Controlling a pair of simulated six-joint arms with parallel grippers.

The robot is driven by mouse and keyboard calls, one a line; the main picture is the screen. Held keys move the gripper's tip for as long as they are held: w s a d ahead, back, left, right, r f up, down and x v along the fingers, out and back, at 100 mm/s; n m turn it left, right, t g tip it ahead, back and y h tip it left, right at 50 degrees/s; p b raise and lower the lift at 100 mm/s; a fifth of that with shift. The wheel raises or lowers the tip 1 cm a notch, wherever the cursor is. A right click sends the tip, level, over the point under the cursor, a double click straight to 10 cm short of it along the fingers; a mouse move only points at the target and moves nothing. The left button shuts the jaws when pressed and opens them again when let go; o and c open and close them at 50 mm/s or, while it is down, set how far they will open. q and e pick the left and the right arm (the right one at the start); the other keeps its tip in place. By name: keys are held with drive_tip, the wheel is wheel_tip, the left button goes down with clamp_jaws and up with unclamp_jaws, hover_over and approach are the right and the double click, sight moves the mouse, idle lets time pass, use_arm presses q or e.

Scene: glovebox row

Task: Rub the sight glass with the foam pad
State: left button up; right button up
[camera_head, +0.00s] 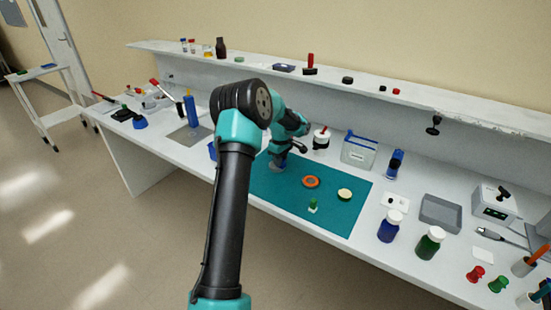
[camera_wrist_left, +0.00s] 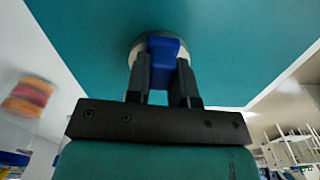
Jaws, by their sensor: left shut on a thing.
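My left gripper (camera_head: 279,157) points down over the teal mat, partly hidden by my arm in the head view. In the left wrist view the left gripper (camera_wrist_left: 164,76) is shut on a blue block, which I take to be the foam pad (camera_wrist_left: 164,50). A pale round disc, probably the sight glass (camera_wrist_left: 136,50), lies behind the block on the mat; its grey rim (camera_head: 277,168) shows under the gripper in the head view. The block covers most of the disc; whether they touch I cannot tell. My right gripper is not in view.
The teal mat (camera_head: 338,221) also holds an orange ring (camera_head: 311,182), a cream-topped round piece (camera_head: 345,195) and a small green-topped piece (camera_head: 313,206). A clear bin (camera_head: 358,152) stands behind. Blue (camera_head: 389,231) and green (camera_head: 429,244) jars stand right of the mat.

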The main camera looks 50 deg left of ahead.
use_arm(q)
drive_tip(key=shift+w+d, duration=0.15)
drive_tip(key=shift+d, duration=0.3)
drive_tip(key=shift+d+r, duration=0.1)
drive_tip(key=shift+r, duration=3.9)
